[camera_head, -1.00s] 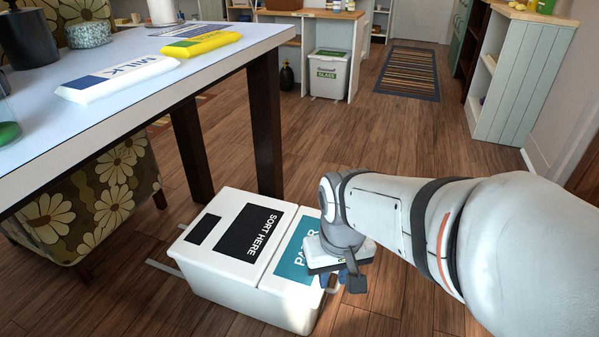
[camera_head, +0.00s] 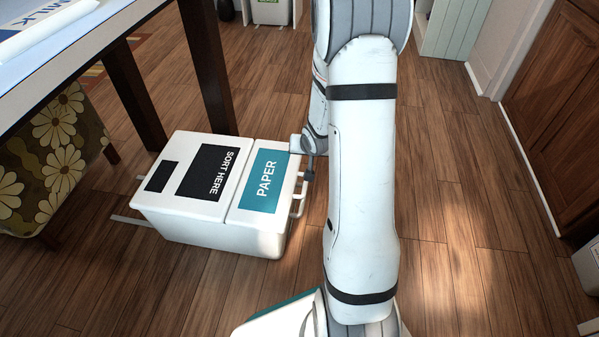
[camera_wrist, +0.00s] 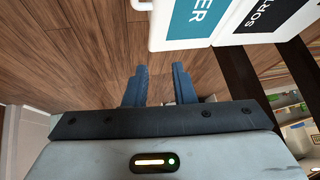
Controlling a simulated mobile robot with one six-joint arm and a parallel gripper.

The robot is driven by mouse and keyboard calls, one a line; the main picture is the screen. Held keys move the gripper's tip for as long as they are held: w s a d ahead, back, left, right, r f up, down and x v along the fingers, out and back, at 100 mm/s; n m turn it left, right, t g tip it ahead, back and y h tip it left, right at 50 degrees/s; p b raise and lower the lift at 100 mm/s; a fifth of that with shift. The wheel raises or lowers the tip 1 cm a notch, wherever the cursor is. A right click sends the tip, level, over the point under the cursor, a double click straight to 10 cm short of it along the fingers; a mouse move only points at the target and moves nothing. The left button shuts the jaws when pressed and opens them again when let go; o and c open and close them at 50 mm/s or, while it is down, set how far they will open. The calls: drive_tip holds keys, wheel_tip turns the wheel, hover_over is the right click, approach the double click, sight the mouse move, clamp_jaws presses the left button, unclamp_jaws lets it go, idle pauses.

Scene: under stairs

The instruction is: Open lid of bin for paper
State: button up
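The white bin (camera_head: 192,217) stands on the floor beside the table. Its right-hand lid (camera_head: 262,182) has a teal PAPER label and lies flat and shut. A white bar handle (camera_head: 299,196) sticks out from the lid's right end. My gripper (camera_wrist: 159,86) is open and empty, with two blue fingers apart over bare floor in the wrist view. The lid (camera_wrist: 191,22) and the handle (camera_wrist: 141,4) show at the top of that view, beyond the fingertips and apart from them. In the head view my arm hides most of the gripper, close to the lid's right end.
A black SORT HERE label (camera_head: 216,172) marks the bin's other section. The table (camera_head: 75,48) and its dark legs stand behind and left. A flowered seat (camera_head: 60,155) is at far left. The wooden floor (camera_head: 455,200) on the right is clear.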

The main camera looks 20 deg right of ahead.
drive_tip(key=m+t+y, duration=0.1)
drive_tip(key=t, duration=0.1)
hover_over(305, 184)
drive_tip(key=d, duration=0.1)
wheel_tip(305, 184, down, 6)
wheel_tip(305, 184, down, 9)
drive_tip(key=s+d+m+t+y+p, duration=0.1)
drive_tip(key=s+m+t+y+p, duration=0.1)
drive_tip(key=m+t, duration=0.15)
drive_tip(key=s+f+m+t+y, duration=0.1)
drive_tip(key=s+f+m+t, duration=0.2)
drive_tip(key=s+f+m, duration=0.15)
drive_tip(key=x, duration=0.2)
drive_tip(key=b+x, duration=0.1)
drive_tip(key=x, duration=0.1)
drive_tip(key=b+x, duration=0.1)
drive_tip(key=x, duration=0.1)
drive_tip(key=shift+a+r, duration=0.3)
drive_tip(key=shift+a, duration=0.1)
drive_tip(key=shift+w, duration=0.45)
drive_tip(key=shift+c, duration=0.2)
clamp_jaws()
